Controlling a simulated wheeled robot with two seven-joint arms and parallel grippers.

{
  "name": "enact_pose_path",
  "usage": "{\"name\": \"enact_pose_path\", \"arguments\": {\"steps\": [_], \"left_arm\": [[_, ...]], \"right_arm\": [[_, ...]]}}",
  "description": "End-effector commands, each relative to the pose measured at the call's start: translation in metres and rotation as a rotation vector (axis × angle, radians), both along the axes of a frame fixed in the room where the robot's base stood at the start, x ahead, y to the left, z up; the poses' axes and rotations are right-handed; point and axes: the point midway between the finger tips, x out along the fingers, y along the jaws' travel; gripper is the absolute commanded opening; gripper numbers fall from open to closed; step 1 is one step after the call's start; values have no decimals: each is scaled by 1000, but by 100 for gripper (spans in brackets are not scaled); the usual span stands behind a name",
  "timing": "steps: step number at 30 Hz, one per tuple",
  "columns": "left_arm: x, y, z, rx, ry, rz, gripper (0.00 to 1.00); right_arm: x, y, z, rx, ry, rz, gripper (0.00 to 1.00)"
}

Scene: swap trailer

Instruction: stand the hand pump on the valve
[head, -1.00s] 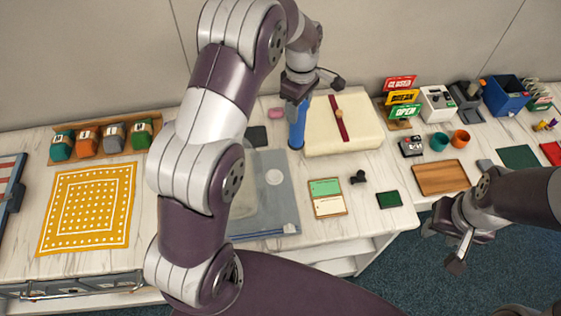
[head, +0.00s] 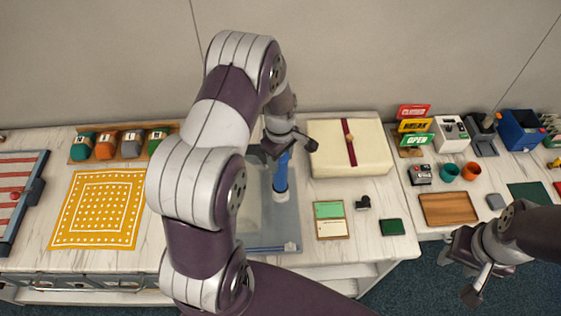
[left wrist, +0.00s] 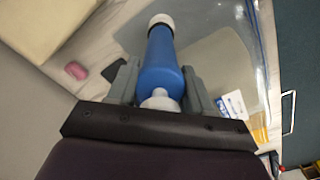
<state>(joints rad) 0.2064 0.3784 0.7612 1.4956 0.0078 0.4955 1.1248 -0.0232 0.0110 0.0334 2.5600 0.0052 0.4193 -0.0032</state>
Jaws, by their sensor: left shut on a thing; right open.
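The hand pump (head: 281,175) is a blue cylinder with white ends. My left gripper (head: 272,152) is shut on its upper part and holds it roughly upright, slightly tilted in the head view. In the left wrist view the pump (left wrist: 162,62) runs away from the jaws to its white far end. The clear storage bag (head: 268,238) lies flat under the pump. Its white round valve is hidden now, around the pump's lower end. I cannot tell whether the two touch. My right gripper (head: 468,277) is open and empty at the lower right.
A cream box with a red ribbon (head: 325,160) stands right of the pump. Green and cream cards (head: 329,219), a small black object (head: 363,202) and a dark green pad (head: 392,227) lie right of the bag. A yellow patterned cloth (head: 98,208) lies left.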

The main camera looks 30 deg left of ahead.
Motion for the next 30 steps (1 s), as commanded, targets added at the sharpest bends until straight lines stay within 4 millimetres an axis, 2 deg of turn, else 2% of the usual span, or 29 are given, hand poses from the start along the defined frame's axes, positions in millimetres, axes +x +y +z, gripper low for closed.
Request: {"name": "enact_pose_path", "arguments": {"steps": [3,6,17,18,19,20,30], "left_arm": [[-2,0,-19,-2,7,0,0],[-1,0,-32,-1,2,0,0],[0,-1,-39,-1,2,0,0],[-1,-1,-38,-1,2,0,63],[-1,-1,-38,-1,2,0,73],[-1,-1,-38,0,3,0,76],[-1,-1,-31,-1,2,0,76]], "right_arm": [[0,0,14,0,0,0,43],[0,0,16,0,0,0,43],[0,0,10,0,0,0,43],[0,0,12,0,0,0,43],[0,0,12,0,0,0,43],[0,0,12,0,0,0,43],[0,0,17,0,0,0,43]]}}
